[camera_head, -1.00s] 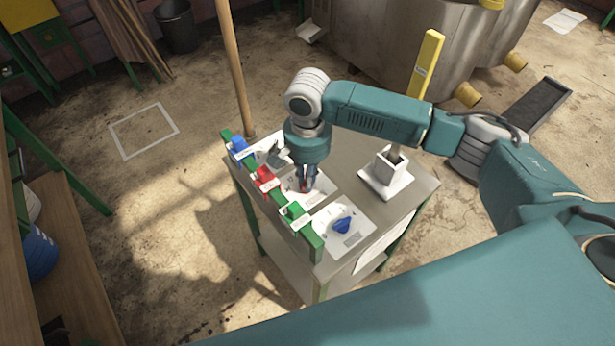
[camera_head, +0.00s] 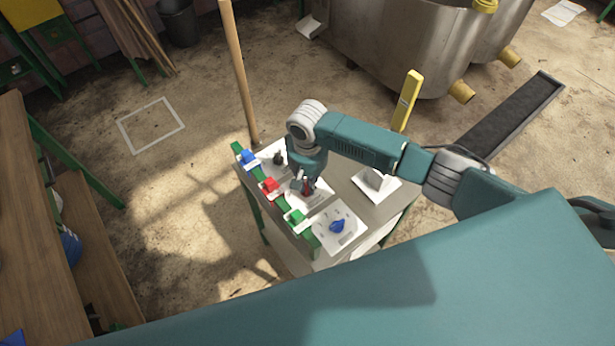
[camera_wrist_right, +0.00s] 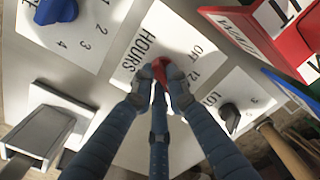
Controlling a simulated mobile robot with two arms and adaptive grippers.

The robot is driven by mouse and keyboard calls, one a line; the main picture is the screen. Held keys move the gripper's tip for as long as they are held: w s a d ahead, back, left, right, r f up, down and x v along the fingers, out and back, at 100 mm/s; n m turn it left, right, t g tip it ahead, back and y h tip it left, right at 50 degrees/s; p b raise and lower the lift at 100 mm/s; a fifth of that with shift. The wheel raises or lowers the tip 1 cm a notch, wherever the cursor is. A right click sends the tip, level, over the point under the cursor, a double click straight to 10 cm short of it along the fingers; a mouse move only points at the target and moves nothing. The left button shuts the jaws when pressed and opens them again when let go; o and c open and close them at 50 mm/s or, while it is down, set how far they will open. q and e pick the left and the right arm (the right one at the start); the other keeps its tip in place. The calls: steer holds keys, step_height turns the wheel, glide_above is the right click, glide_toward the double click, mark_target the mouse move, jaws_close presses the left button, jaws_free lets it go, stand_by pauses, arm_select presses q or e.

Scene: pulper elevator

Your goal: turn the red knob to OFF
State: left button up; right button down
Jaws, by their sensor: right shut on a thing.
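The red knob (camera_wrist_right: 160,70) sits on a white dial plate (camera_wrist_right: 150,30) marked HOURS, 12 and OFF in the right wrist view. My right gripper (camera_wrist_right: 161,78) is shut on the knob, with its fingers around it. In the head view my right gripper (camera_head: 306,188) reaches down onto the middle plate of the small table, and the red knob (camera_head: 307,189) is mostly hidden by the fingers. Which mark the knob points to cannot be made out. My left gripper is not in view.
A blue knob (camera_head: 338,226) and a black knob (camera_head: 279,158) sit on plates either side. A green rail with blue, red and green blocks (camera_head: 270,187) runs along the table's left edge. A wooden pole (camera_head: 238,75) rises behind.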

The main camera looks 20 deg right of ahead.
mark_target(306, 185)
steer(key=n+p, duration=0.1)
steer(key=n, duration=0.2)
steer(key=shift+r+n+p, duration=0.1)
steer(key=shift+n+p, duration=0.25)
steer(key=shift+n, duration=0.05)
steer(key=n+p, duration=0.1)
steer(key=n, duration=0.3)
steer(key=shift+w+n, duration=0.15)
steer(key=shift+n, duration=0.15)
steer(key=n, duration=0.4)
steer(key=shift+a+p, duration=0.1)
steer(key=shift+p, duration=0.2)
steer(key=n, duration=0.4)
steer(key=shift+w+a+n, duration=0.1)
steer(key=shift+n, duration=0.5)
steer(key=c, duration=1.7)
jaws_free()
step_height(306, 185, up, 12)
